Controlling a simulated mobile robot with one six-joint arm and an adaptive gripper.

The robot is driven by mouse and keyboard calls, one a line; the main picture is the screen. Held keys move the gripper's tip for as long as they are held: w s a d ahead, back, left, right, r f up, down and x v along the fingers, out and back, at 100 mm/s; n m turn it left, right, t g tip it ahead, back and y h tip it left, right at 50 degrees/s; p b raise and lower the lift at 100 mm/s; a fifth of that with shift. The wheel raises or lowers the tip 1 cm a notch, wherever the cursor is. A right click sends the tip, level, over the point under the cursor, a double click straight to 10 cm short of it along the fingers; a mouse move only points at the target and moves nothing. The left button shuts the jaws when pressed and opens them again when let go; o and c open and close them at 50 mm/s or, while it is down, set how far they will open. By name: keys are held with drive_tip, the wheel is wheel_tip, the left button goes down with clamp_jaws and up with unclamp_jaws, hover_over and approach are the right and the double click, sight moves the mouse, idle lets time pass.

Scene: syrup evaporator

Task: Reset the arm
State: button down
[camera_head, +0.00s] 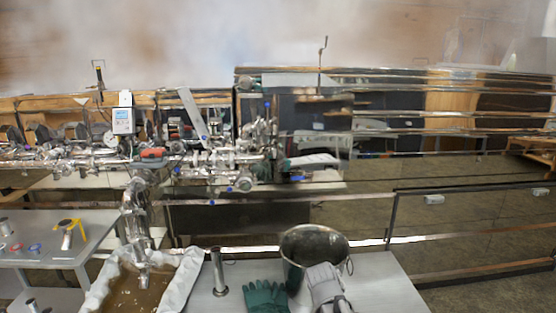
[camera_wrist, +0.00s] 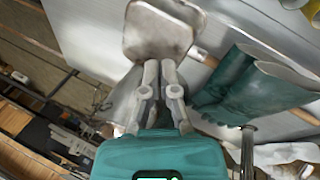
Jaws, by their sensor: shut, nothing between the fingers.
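My gripper (camera_wrist: 164,66) shows in the wrist view, with its grey fingers together and nothing between them. It is shut. The teal wrist housing (camera_wrist: 160,158) fills the bottom middle. Green gloves (camera_wrist: 255,85) lie to the right of the fingers.
A cloth-lined basin (camera_head: 178,282) of brown liquid sits below the pipework (camera_head: 136,215).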

drive_tip(key=s+m+g+y, duration=0.2)
drive_tip(key=s+m+y, duration=0.1)
drive_tip(key=s+m, duration=0.2)
drive_tip(key=s, duration=0.2)
drive_tip(key=shift+s+d+f, duration=0.25)
drive_tip(key=shift+s, duration=0.05)
